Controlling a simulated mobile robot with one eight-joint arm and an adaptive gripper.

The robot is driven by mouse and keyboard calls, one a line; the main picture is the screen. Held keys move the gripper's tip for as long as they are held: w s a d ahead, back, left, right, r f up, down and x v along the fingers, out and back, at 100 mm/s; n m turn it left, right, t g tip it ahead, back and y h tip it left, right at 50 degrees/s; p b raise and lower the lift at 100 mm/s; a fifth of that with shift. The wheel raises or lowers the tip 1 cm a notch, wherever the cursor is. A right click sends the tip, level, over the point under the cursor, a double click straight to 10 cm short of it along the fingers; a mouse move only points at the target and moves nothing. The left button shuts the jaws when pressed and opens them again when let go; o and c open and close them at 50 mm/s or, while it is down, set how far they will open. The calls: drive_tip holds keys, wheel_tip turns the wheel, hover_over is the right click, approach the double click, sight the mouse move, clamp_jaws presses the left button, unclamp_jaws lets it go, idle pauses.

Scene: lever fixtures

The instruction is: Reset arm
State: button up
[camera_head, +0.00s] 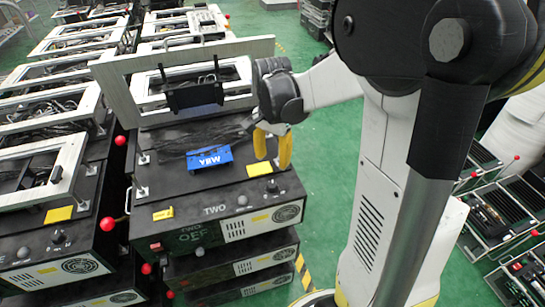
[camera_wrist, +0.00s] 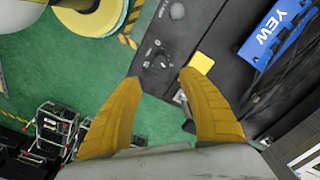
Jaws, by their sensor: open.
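My arm (camera_head: 385,190) reaches down from the upper right of the head view, over the front right of a black unit marked TWO (camera_head: 215,225). My gripper (camera_head: 272,155) hangs at that unit's right side, its two yellow fingers apart and nothing between them. In the wrist view my gripper (camera_wrist: 160,78) is also open and empty. Beyond the fingertips lie the unit's dark panel (camera_wrist: 165,50) and green floor. Whether the fingers touch the unit cannot be told.
A blue YEW block (camera_head: 209,158) with dark cables lies on the unit, near an upright pale frame (camera_head: 130,97). Red-knobbed levers (camera_head: 107,224) stand along the unit's left. More units (camera_head: 55,170) crowd the left; others (camera_head: 500,210) stand right. Green floor (camera_head: 315,165) is open between.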

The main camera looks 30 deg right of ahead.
idle(0.5)
drive_tip(key=s+a+r+n+t, duration=0.7)
drive_tip(key=s+a+r+n, duration=0.2)
drive_tip(key=a+n, duration=0.4)
drive_tip(key=shift+s+a, duration=0.3)
drive_tip(key=shift+s, duration=0.6)
